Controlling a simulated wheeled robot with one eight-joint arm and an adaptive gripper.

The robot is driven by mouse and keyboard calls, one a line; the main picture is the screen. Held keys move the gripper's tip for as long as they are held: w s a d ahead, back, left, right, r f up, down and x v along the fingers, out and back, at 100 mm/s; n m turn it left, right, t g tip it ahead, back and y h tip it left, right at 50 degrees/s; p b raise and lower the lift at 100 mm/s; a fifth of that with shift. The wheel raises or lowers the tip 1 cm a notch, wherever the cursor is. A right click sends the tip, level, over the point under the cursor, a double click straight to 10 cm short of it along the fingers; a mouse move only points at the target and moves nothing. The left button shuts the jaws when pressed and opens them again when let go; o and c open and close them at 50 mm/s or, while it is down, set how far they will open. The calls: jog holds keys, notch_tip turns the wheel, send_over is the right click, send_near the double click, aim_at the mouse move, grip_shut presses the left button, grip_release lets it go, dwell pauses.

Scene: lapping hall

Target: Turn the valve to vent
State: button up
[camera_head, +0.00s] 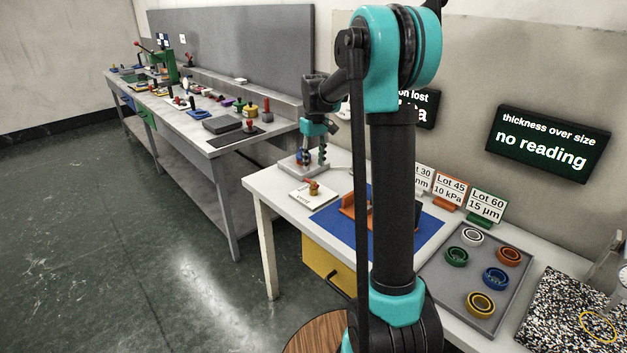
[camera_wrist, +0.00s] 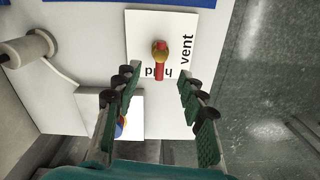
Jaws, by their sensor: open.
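The valve is a small brass body with a red handle on a white plate (camera_wrist: 140,28), centred near the top of the wrist view. In the head view the valve (camera_head: 313,187) sits on its plate near the table's left end. In the head view my gripper (camera_head: 315,155) is behind the valve.
A white block with a coloured dial (camera_wrist: 121,126) lies partly behind my left finger. A pale cylinder with a hose (camera_wrist: 30,48) stands at left. A tray of coloured rings (camera_head: 484,318) is farther right; a workbench (camera_head: 212,132) stands at left.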

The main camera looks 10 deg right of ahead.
aim_at(313, 182)
notch_tip(313, 182, down, 8)
jog(key=shift+r, duration=0.25)
grip_shut()
dwell(0.3)
